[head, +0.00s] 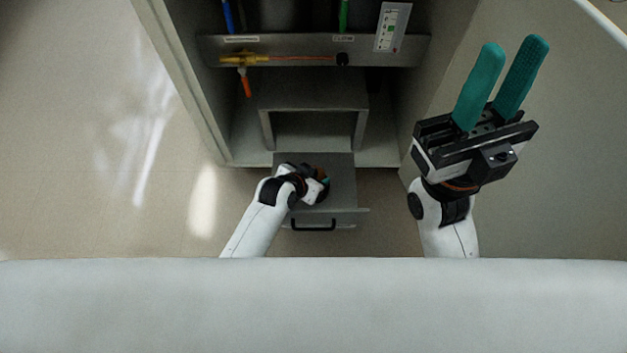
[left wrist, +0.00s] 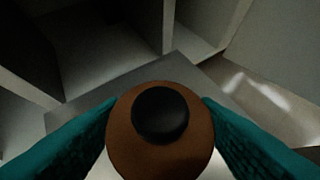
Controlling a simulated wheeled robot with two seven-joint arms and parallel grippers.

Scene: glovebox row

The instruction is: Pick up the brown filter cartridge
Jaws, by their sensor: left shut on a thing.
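The brown filter cartridge (left wrist: 126,142), round with a black cap on top, fills the lower middle of the left wrist view. My left gripper (left wrist: 160,135) has its teal fingers pressed on either side of it and is shut on it. In the head view my left gripper (head: 322,182) is over the grey pull-out drawer (head: 345,215), and my wrist hides most of the cartridge. My right gripper (head: 512,62) is raised at the right, its two teal fingers apart with nothing between them.
The drawer has a black handle (head: 313,226) at its front. Clear floor (head: 100,180) lies to the left.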

